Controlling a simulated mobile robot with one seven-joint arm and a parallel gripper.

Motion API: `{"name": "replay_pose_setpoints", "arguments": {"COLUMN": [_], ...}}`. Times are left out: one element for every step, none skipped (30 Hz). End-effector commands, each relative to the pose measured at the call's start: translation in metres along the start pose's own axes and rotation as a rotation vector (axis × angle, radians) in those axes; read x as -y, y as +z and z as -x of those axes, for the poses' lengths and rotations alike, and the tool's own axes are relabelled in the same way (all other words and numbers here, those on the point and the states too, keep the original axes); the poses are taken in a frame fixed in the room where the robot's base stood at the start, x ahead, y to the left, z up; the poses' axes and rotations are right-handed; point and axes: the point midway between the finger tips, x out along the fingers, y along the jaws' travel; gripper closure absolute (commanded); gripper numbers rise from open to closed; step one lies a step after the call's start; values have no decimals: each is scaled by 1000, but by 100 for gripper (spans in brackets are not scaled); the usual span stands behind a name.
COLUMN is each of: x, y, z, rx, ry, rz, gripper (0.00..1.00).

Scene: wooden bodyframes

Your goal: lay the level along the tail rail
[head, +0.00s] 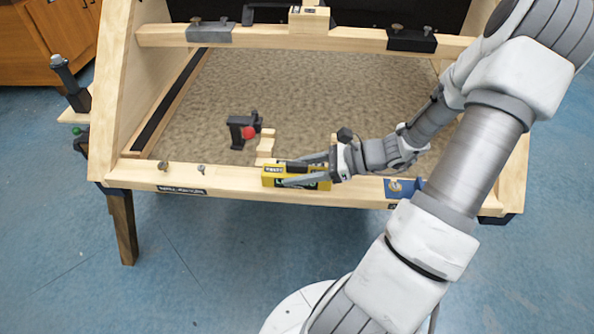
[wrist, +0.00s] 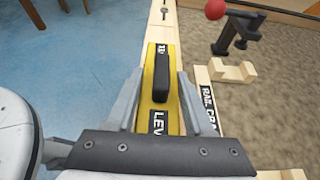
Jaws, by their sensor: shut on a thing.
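The yellow level (head: 272,181) with a black grip block on top is between the fingers of my gripper (head: 300,174), which is shut on it. In the head view it lies lengthwise along the near wooden rail (head: 225,182), at about the middle of that rail. The wrist view shows the level (wrist: 160,62) between the two grey fingers (wrist: 160,90), in line with the rail (wrist: 155,25) beyond it. It appears to be on or just above the rail; I cannot tell whether it touches.
A black clamp with a red ball (head: 241,130) stands on the bed beside a small wooden cradle (head: 265,147). Metal bolts (head: 201,170) stand on the rail at left. A blue block (head: 400,188) sits on the rail at right. The bed's left side is clear.

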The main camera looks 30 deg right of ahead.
Motion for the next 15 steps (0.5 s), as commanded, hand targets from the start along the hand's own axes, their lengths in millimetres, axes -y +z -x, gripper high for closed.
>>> {"name": "replay_pose_setpoints", "arguments": {"x": [0, 0, 0, 0, 0, 0, 0, 0, 0, 0, 0, 0, 0, 0, 0], "y": [-2, -3, -2, -2, -2, -2, -2, -2, -2, -2, -2, -2, -2, -2, -2], "z": [-1, -2, -1, -1, -1, -1, -1, -1, -1, -1, -1, -1, -1, -1, -1], "rx": [1, 1, 0, 0, 0, 0, 0, 0, 0, 0, 0, 0, 0, 0, 0], "ry": [1, 1, 0, 0, 0, 0, 0, 0, 0, 0, 0, 0, 0, 0, 0], "rz": [0, 0, 0, 0, 0, 0, 0, 0, 0, 0, 0, 0, 0, 0, 0], "gripper": [100, 100, 41, 35, 30, 23, 18, 18, 18, 18, 18, 18, 18, 18, 18]}}
